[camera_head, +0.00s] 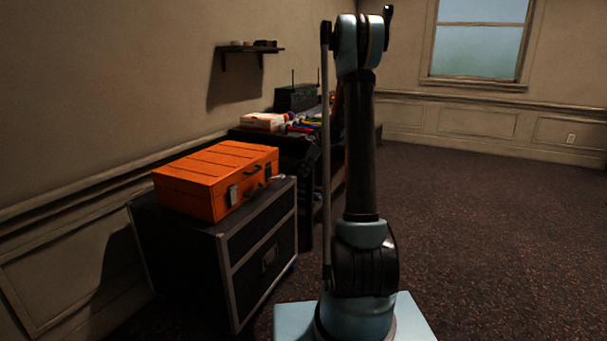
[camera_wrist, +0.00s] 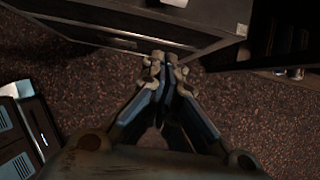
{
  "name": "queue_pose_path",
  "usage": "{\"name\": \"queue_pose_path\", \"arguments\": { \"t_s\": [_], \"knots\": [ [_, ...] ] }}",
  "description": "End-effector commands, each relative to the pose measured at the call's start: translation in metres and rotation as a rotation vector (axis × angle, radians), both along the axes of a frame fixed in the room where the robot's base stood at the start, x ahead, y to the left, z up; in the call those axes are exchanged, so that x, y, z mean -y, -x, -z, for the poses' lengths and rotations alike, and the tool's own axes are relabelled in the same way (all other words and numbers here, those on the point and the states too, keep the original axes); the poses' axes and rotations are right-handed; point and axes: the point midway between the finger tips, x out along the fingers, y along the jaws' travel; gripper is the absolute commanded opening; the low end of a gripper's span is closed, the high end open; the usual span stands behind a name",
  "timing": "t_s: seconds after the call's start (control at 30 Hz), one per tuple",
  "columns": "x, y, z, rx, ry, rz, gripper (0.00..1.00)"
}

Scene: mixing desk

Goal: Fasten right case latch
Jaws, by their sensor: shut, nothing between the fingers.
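The orange case (camera_head: 215,175) lies closed-looking on top of a black cabinet in the head view. Its front face carries a pale latch plate (camera_head: 232,194) at the near end and a dark handle (camera_head: 253,188). A small dark fitting (camera_head: 268,171) shows towards the far right end; I cannot tell whether it is fastened. My gripper (camera_wrist: 162,62) is shut and empty in the wrist view, above the carpet in front of a dark cabinet. It is apart from the case. In the head view my arm stands upright and the gripper cannot be made out.
The black cabinet (camera_head: 260,225) with metal edges bears the case. Behind it is a desk (camera_head: 297,148) with a small box (camera_head: 262,121), coloured items and a dark device (camera_head: 296,97). A wall shelf (camera_head: 250,48) hangs above. The carpet (camera_head: 500,215) to the right is clear.

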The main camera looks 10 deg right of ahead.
Motion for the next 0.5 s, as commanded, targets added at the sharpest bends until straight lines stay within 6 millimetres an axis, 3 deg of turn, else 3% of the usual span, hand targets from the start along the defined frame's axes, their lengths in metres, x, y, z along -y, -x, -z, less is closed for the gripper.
{"name": "queue_pose_path", "arguments": {
  "t_s": [0.17, 0.5],
  "knots": [
    [0.001, 0.000, 0.007, 0.013, -0.027, 0.000, 0.00],
    [0.007, 0.000, 0.044, 0.133, -0.228, 0.002, 0.00]
  ]
}}
